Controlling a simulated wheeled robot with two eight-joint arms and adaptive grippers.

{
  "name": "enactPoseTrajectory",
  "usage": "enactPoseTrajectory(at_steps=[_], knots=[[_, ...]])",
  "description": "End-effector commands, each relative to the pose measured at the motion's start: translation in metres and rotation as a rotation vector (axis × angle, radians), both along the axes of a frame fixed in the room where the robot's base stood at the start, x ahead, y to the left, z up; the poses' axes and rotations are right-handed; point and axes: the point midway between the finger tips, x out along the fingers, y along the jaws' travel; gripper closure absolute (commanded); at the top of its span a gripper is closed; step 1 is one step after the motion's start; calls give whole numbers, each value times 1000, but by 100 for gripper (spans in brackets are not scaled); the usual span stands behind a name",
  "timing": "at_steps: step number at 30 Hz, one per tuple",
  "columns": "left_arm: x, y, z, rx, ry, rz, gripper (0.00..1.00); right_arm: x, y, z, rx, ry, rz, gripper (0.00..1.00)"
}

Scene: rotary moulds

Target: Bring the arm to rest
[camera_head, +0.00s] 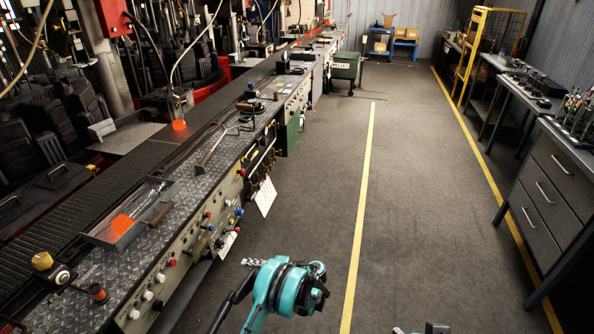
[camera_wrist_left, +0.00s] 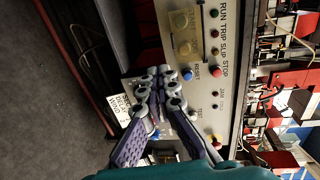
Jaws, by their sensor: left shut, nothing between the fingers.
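My left gripper (camera_head: 252,262) is low in the middle of the head view, at the end of my teal left arm, over the floor to the right of the machine bench (camera_head: 212,200). In the left wrist view the left gripper's (camera_wrist_left: 158,88) purple and grey fingers come together and hold nothing. Behind them in that view is a control panel (camera_wrist_left: 205,95) with labelled buttons. I cannot tell whether the fingers touch the panel. A small grey and black part shows at the bottom edge of the head view; my right gripper cannot be made out.
The bench front carries knobs and hanging white tags (camera_head: 265,196). A tray with an orange piece (camera_head: 122,224) lies on the bench top. Open floor (camera_head: 420,190) with yellow lines (camera_head: 362,215) spreads to the right. A drawer cabinet (camera_head: 548,190) stands at the right edge.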

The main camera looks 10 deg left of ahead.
Motion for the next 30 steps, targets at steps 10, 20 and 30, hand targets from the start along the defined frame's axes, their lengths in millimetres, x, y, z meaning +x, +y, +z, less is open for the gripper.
enactPoseTrajectory(at_steps=[10,20,30], knots=[[16,4,69,-178,13,-64,100,0,0,0,0,0,0,52],[-15,-4,167,-505,-14,-174,100,0,0,0,0,0,0,52],[-104,-33,233,-836,-111,-269,100,0,0,0,0,0,0,52]])
